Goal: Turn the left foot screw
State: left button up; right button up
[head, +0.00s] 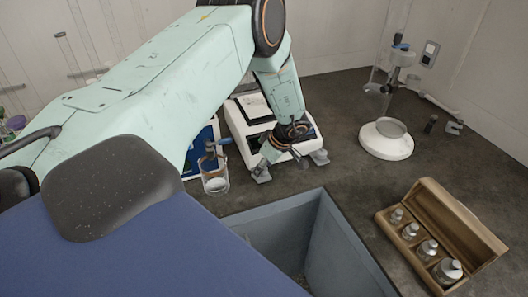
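A white bench instrument (246,137) with a dark front panel stands on the dark bench in the middle of the head view. It looks like a balance with a white weighing pan area on top (252,106). My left gripper (291,167) hangs at its front side, pointing down. Its two fingers are spread apart, with nothing visible between them. The left foot screw cannot be made out; the instrument's lower front edge is partly hidden by my gripper. Whether a finger touches the instrument cannot be told. My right gripper is not in view.
A glass beaker (215,184) and a blue item (194,160) stand left of the instrument. A grey sink basin (335,250) opens in front. A white-based stand (386,144) is at the right, and an open wooden weight box (455,222) at the lower right.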

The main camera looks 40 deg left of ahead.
pick_arm(q)
jog(key=v, duration=1.2)
